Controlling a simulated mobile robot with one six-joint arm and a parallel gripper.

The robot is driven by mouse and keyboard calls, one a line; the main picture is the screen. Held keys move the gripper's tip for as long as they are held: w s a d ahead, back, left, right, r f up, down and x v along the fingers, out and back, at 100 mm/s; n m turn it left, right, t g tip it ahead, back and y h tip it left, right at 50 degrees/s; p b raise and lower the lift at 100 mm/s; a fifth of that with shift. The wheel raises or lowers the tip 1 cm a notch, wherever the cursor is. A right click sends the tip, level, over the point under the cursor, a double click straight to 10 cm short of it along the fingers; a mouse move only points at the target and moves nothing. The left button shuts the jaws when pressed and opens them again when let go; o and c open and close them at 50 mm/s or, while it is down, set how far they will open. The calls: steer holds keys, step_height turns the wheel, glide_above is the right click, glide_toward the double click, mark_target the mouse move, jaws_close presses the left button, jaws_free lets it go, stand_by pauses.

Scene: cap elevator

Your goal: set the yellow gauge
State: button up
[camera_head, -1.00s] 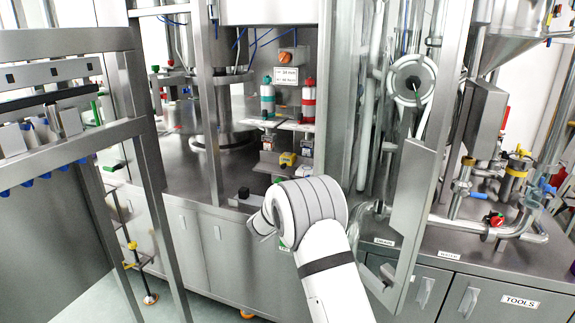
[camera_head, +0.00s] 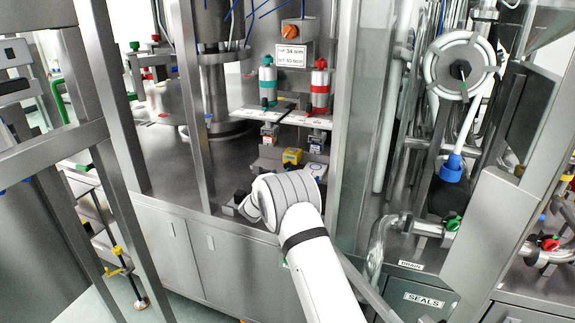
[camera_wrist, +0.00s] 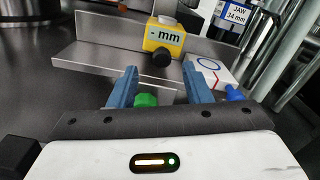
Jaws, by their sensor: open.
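The yellow gauge (camera_wrist: 164,38) is a small block marked "mm" with a dark round knob (camera_wrist: 162,57) on its front face. In the wrist view it sits on a grey metal ledge, beyond my gripper's fingers. In the head view the yellow gauge (camera_head: 291,157) sits below the two bottles, just above my arm's wrist. My gripper (camera_wrist: 160,82) has two blue fingers spread apart with nothing held between them. The fingers point toward the gauge and appear apart from it. In the head view my arm hides the fingers.
A placard (camera_head: 291,55) reads 34 mm, and a label (camera_wrist: 235,14) reads JAW 34 mm. Metal posts (camera_head: 188,100) flank the opening.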

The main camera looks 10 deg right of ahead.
mark_target(286, 167)
steer(key=x, duration=0.5)
steer(key=shift+w+d+p, duration=0.3)
steer(key=shift+s+f, duration=0.1)
steer(key=shift+s, duration=0.05)
jaws_close()
